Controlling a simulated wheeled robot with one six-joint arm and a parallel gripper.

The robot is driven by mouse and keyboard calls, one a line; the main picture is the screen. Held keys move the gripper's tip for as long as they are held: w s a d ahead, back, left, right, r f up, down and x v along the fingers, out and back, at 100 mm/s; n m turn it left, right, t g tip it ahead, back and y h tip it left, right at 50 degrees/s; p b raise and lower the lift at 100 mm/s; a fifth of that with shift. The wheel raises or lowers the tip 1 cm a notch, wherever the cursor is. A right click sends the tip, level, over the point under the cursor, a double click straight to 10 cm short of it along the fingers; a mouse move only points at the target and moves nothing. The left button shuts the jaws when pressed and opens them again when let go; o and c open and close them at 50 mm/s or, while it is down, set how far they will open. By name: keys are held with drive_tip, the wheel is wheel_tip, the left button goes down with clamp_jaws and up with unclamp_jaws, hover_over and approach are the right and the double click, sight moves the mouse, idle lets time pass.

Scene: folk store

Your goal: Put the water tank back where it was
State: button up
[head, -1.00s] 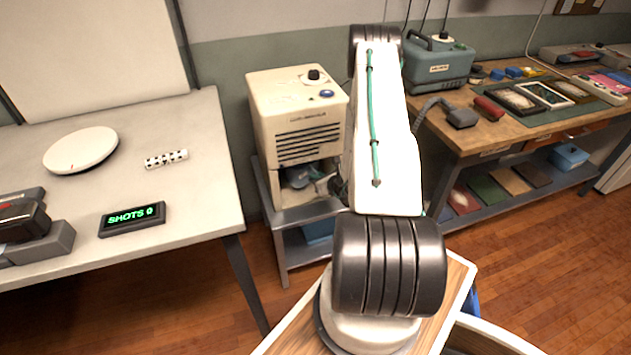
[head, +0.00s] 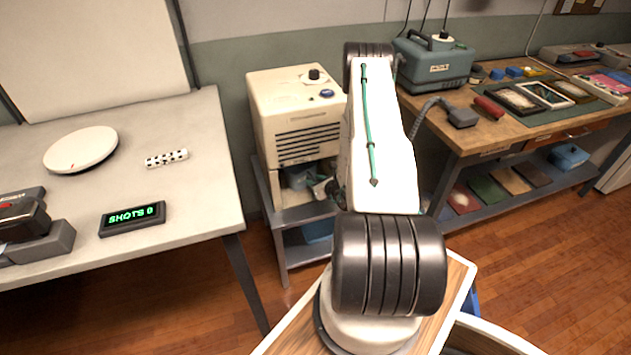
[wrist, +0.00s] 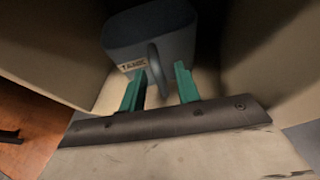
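The water tank (wrist: 152,35) is a dark grey-blue box with a label reading "TANK" and a loop handle (wrist: 157,68) on its near face. It sits between cream walls in the lower bay of the cream machine (head: 292,120). In the head view a small part of the tank (head: 298,178) shows in that bay. My gripper (wrist: 161,80) has green fingers, spread apart, with the handle between them. A gap shows between the handle and each finger. In the head view my arm hides part of the bay.
The machine stands on a grey metal stand (head: 273,205). A white table (head: 200,215) with a shot counter (head: 132,218) is at left. A wooden workbench (head: 470,135) with a blue-grey unit (head: 435,65) is at right. The bay walls are close around the gripper.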

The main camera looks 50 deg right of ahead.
drive_tip(key=shift+r, duration=0.1)
drive_tip(key=shift+s+r, duration=0.15)
drive_tip(key=shift+s, duration=0.15)
drive_tip(key=v, duration=1.1)
drive_tip(key=shift+s, duration=0.15)
drive_tip(key=shift+r, duration=0.15)
idle(1.5)
